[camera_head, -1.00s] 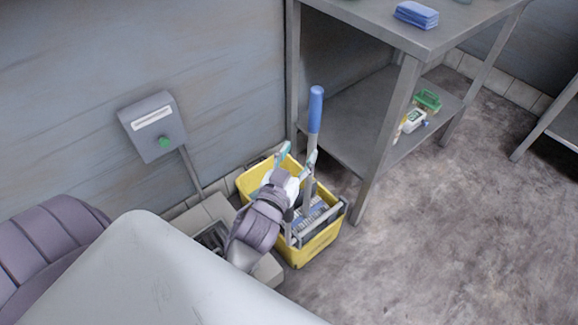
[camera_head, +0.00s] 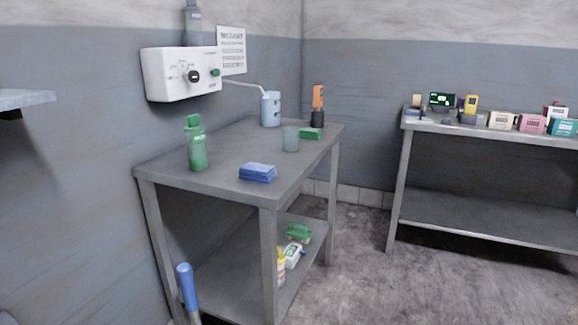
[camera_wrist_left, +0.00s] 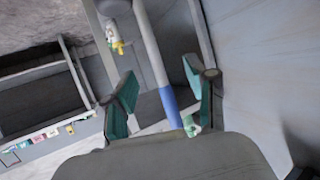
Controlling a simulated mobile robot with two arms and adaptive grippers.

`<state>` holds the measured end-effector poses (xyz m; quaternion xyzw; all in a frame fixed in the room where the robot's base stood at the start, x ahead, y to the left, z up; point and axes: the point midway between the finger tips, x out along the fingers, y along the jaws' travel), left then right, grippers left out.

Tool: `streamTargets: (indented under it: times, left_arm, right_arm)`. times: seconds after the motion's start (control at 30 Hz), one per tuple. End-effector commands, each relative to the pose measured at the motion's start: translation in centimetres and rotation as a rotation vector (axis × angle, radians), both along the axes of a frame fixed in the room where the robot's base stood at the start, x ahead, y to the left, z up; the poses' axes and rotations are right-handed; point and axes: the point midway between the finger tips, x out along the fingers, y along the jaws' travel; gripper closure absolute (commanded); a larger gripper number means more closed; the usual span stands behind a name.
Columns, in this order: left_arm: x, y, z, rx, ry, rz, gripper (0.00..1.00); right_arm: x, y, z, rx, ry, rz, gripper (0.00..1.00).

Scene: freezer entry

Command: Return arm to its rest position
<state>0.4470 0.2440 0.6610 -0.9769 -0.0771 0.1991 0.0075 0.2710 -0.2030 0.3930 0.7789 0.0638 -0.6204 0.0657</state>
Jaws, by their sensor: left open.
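My left gripper (camera_wrist_left: 155,100) shows in the left wrist view, its two teal fingers spread wide with nothing clasped between them. A mop-like handle with a blue grip (camera_wrist_left: 170,105) appears in the gap between the fingers in that view; how far it is from them I cannot tell. The same blue grip (camera_head: 187,285) stands upright at the lower left of the head view, by the near steel table. My right gripper is not in view.
The near steel table (camera_head: 225,190) holds a green bottle (camera_head: 196,145), a blue sponge stack (camera_head: 258,172) and a cup (camera_head: 291,138). A second table (camera_head: 480,128) with several boxes is at the right. The floor between them is clear.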

Motion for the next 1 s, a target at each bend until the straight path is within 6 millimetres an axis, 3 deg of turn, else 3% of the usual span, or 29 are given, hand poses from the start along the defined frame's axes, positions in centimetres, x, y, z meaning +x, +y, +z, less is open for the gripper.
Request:
streamTargets:
  times: [0.1,0.23,0.67,1.0]
  left_arm:
    - [-4.0,-0.6,-2.5,-0.007,0.237,-0.031,0.43]
    - [-7.7,-1.5,-4.2,-0.012,0.428,-0.078,0.43]
    - [-18.4,-3.8,-5.7,-0.001,0.877,-0.269,0.43]
    - [-16.6,-4.1,-14.5,-0.005,0.906,-0.266,0.43]
  right_arm:
    - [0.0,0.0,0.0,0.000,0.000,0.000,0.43]
    - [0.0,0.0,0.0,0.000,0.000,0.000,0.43]
    - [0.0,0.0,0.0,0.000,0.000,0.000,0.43]
    - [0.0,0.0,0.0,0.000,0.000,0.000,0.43]
